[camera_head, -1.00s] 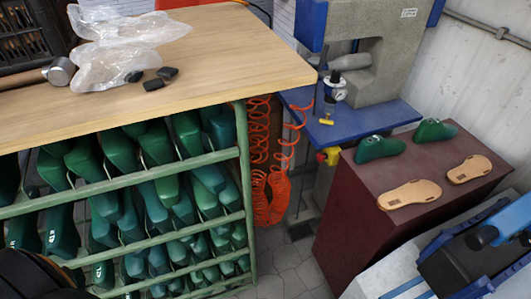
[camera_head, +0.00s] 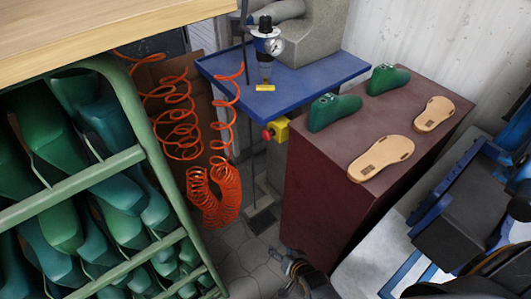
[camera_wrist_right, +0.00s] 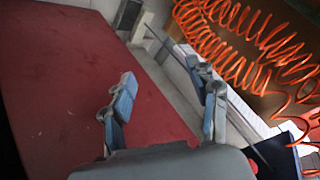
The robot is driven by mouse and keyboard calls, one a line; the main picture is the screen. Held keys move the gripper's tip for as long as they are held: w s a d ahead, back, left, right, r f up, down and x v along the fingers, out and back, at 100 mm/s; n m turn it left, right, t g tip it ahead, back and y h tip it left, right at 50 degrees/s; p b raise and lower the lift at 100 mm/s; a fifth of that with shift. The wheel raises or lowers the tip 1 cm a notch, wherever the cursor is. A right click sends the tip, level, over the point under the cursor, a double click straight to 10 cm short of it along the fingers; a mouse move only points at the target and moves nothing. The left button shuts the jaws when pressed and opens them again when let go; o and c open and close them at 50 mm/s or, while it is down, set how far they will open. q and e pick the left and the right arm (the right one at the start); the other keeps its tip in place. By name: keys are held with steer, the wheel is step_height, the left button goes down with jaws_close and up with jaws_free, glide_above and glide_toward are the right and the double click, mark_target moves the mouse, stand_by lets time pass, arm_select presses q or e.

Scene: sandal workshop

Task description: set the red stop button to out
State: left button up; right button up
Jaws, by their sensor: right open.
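The red stop button (camera_head: 267,134) sits on the left face of a small yellow box (camera_head: 281,129), under the front edge of the blue press table (camera_head: 300,88). It is too small to tell whether it is in or out. My right gripper (camera_head: 297,268) shows at the bottom of the head view, below the box and beside the dark red cabinet's lower left edge. In the right wrist view its two fingers (camera_wrist_right: 160,76) stand apart with nothing between them. My left gripper is not in view.
The dark red cabinet (camera_head: 320,200) stands right of the box, with green lasts and tan soles on top. Coiled orange hoses (camera_head: 215,195) hang to the left. A green rack (camera_head: 130,80) of lasts fills the left side. Grey floor (camera_head: 245,255) lies open between them.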

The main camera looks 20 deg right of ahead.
steer(key=w+r+m+t+b, duration=0.4)
steer(key=w+r+b, duration=0.15)
steer(key=w, duration=0.55)
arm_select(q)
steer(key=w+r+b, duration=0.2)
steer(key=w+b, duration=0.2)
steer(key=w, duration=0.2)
arm_select(e)
steer(key=m+t+h+b, duration=0.2)
steer(key=m+t+b, duration=0.5)
glide_toward(266, 135)
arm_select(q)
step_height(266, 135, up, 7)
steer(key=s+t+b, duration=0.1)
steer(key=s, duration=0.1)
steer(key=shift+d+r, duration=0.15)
arm_select(e)
steer(key=x, duration=0.3)
steer(key=f+x, duration=0.1)
steer(key=x, duration=0.7)
steer(key=shift+w+d+f, duration=0.1)
steer(key=shift+d+f, duration=0.1)
steer(key=shift+f, duration=0.05)
steer(key=shift+c, duration=0.5)
jaws_close()
